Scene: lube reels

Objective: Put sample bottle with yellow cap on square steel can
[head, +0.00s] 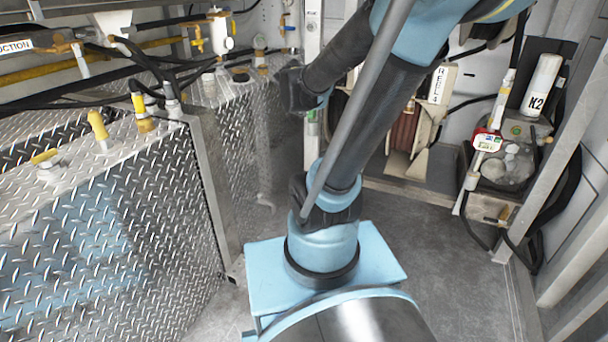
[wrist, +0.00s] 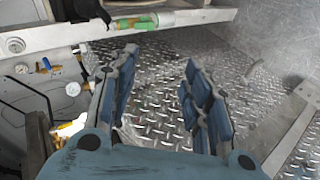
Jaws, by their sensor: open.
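My gripper (wrist: 158,75) shows in the wrist view with its two blue-padded fingers spread apart. Nothing is between them, and bare diamond plate shows beyond the gap. In the head view my arm runs up and out of the top edge, and I cannot make out the gripper there. I cannot clearly identify the sample bottle with the yellow cap or the square steel can in either view. A small white and yellow thing (wrist: 70,130) lies left of the fingers in the wrist view, too small to name.
A diamond-plate tank (head: 110,225) with yellow-topped fittings (head: 97,124) stands on the left. A white cylinder marked K2 (head: 541,86) and a hose reel (head: 404,130) are on the right. A green and orange fitting (wrist: 136,22) is beyond the fingers. Floor (head: 440,260) at right is clear.

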